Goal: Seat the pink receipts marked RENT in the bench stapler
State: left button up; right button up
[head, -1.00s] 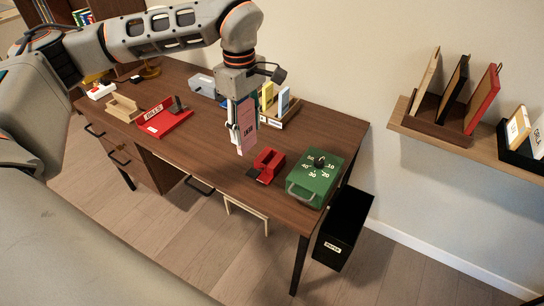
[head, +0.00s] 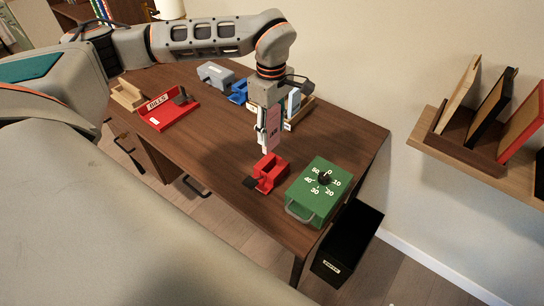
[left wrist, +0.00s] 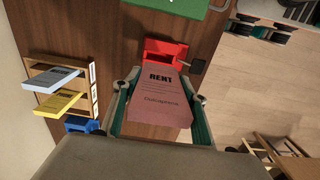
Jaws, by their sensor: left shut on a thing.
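The pink receipts (left wrist: 160,97) are marked RENT and hang between the fingers of my left gripper (head: 262,128), which is shut on them. The receipts (head: 272,130) also show in the head view, upright above the desk. The red bench stapler (head: 270,172) sits on the desk just below and in front of the gripper. The stapler (left wrist: 166,50) shows beyond the receipts' far edge in the left wrist view, with a dark lever at its right. The receipts look apart from it. My right gripper is not in view.
A green box (head: 318,190) with a numbered dial stands right of the stapler. A red BILLS tray (head: 169,112), a grey box (head: 214,74) and a blue item (head: 238,92) are on the desk. A wooden rack (head: 301,113) with cards stands behind the gripper. A black bin (head: 346,243) is below.

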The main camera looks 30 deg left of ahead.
aim_at(272, 147)
pick_arm(q)
notch_tip(272, 147, down, 8)
jog(key=shift+r, duration=0.25)
jog(key=shift+f, duration=1.95)
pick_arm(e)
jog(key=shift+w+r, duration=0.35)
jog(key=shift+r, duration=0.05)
pick_arm(q)
jog(key=shift+f, duration=0.1)
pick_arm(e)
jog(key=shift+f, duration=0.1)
pick_arm(q)
jog(key=o, duration=1.1)
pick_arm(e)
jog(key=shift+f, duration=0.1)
pick_arm(q)
notch_tip(272, 147, up, 12)
jog(key=shift+r, duration=0.15)
